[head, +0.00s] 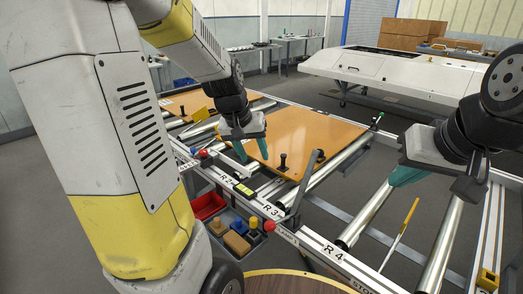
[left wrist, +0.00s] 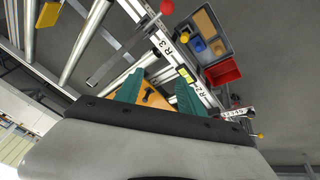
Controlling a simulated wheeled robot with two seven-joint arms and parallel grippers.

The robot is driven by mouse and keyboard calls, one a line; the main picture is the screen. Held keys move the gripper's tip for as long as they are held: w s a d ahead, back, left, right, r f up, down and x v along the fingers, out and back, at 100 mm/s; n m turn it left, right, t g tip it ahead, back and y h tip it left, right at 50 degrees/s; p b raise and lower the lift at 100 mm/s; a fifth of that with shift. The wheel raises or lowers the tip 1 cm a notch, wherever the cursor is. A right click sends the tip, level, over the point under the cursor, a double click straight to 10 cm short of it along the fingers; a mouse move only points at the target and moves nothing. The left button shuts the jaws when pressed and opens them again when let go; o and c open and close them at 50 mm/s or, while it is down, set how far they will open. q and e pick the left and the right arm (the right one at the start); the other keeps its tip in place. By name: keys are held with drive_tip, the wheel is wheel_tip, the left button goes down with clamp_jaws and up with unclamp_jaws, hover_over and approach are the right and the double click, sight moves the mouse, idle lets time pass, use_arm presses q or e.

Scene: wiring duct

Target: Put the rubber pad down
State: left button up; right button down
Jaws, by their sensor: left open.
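No rubber pad can be made out for certain in either view. My left gripper (head: 251,152) is open above the near left part of an orange-brown board (head: 305,135) on the rollers. In the left wrist view its two teal fingers (left wrist: 158,92) stand apart with nothing seen held between them.
A dark lever (head: 304,182) rises beside the board. A yellow-handled tool (head: 410,212) stands between the right rollers.

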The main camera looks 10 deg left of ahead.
use_arm(q)
drive_tip(key=s+d+r+m+t, duration=0.1)
drive_tip(key=s+r, duration=0.3)
drive_tip(key=s, duration=0.4)
drive_tip(key=s+d+r+m+t, duration=0.1)
drive_tip(key=s+d+r, duration=0.2)
drive_tip(key=s+r, duration=0.2)
drive_tip(key=shift+s+r, duration=0.2)
drive_tip(key=shift+s, duration=1.45)
